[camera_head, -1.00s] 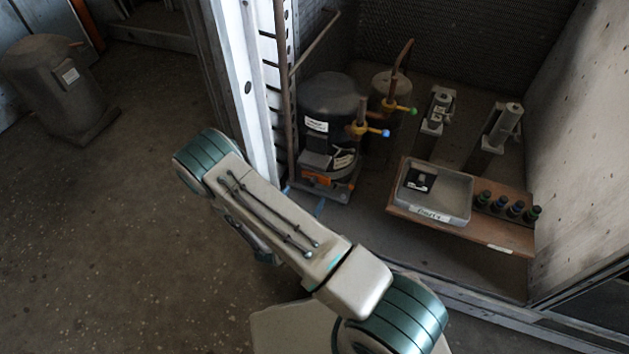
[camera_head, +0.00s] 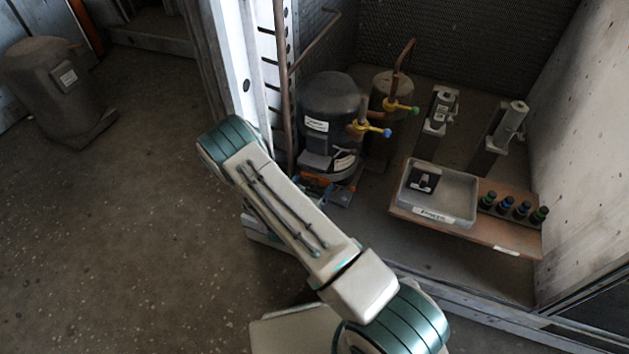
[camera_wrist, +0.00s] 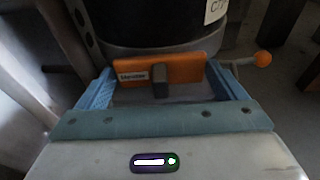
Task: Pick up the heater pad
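The heater pad looks to be the orange plate (camera_wrist: 187,72) with a white label and a grey block on its face, at the foot of a dark cylinder. In the head view its orange (camera_head: 318,177) shows only partly, low on the black compressor (camera_head: 329,108). My gripper (camera_wrist: 165,72) is open, its blue fingers left and right of the plate in the wrist view. The left finger looks close to the plate's left end; a gap shows at the right. I cannot tell whether either touches. My arm hides most of the gripper in the head view.
A grey tray (camera_head: 462,214) holding a small dark item stands on a wooden board (camera_head: 520,240), beside several dark bottles (camera_head: 520,208). A copper pipe (camera_head: 317,42) and metal frame rise left of the compressor. A yellow valve with a blue knob (camera_head: 387,132) sticks out right.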

